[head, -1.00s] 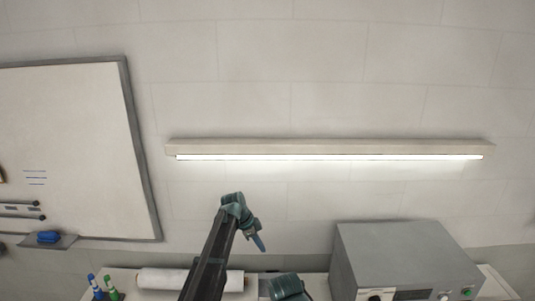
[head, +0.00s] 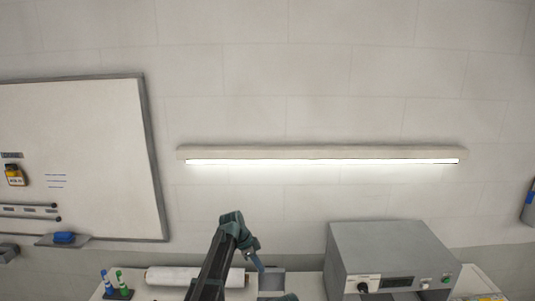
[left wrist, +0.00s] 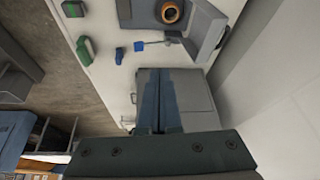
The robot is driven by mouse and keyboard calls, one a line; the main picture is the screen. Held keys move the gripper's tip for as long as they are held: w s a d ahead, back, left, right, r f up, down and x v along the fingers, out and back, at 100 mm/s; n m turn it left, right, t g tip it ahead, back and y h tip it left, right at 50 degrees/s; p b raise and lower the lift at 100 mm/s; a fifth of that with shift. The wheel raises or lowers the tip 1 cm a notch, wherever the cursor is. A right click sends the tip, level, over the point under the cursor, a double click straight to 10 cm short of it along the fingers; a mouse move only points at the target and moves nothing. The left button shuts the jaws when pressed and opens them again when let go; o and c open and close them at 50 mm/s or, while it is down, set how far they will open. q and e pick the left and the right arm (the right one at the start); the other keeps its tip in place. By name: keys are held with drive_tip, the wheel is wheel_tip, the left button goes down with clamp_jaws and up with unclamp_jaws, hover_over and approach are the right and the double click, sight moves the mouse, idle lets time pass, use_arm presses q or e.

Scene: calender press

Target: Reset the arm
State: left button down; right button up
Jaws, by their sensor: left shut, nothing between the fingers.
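My left gripper (head: 257,263) hangs at the end of my dark arm in the head view, fingers pointing down, in front of the wall and above the bench. In the left wrist view its two blue-grey fingers (left wrist: 158,100) lie side by side, shut and empty. A grey box (head: 380,255) with a black knob, a dark display and a green button stands on the bench to the right of the gripper. A white roll (head: 170,277) lies on the bench to the left, partly behind my arm. My right gripper cannot be made out.
Blue and green markers (head: 118,288) stand at the bench's left. A whiteboard (head: 80,150) and a lit lamp (head: 320,161) are on the wall. A blue eraser (head: 64,238) rests on the whiteboard ledge. The wrist view shows a brown ring (left wrist: 171,12) and a green block (left wrist: 85,49).

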use_arm(q)
drive_tip(key=s+a+f+n+y+b, duration=0.1)
drive_tip(key=s+f+n+y+b, duration=0.1)
drive_tip(key=s+f+n+b, duration=0.2)
drive_tip(key=s+a+f+n+y+b, duration=0.1)
drive_tip(key=s+f+n+b, duration=0.3)
drive_tip(key=s+f+b, duration=0.7)
drive_tip(key=s+a+f+n+g+y+b, duration=0.1)
drive_tip(key=s+f+n+b, duration=0.3)
drive_tip(key=s, duration=1.6)
wheel_tip(320, 180, down, 6)
drive_tip(key=y+b, duration=0.1)
drive_tip(key=b, duration=0.3)
drive_tip(key=shift+y, duration=0.4)
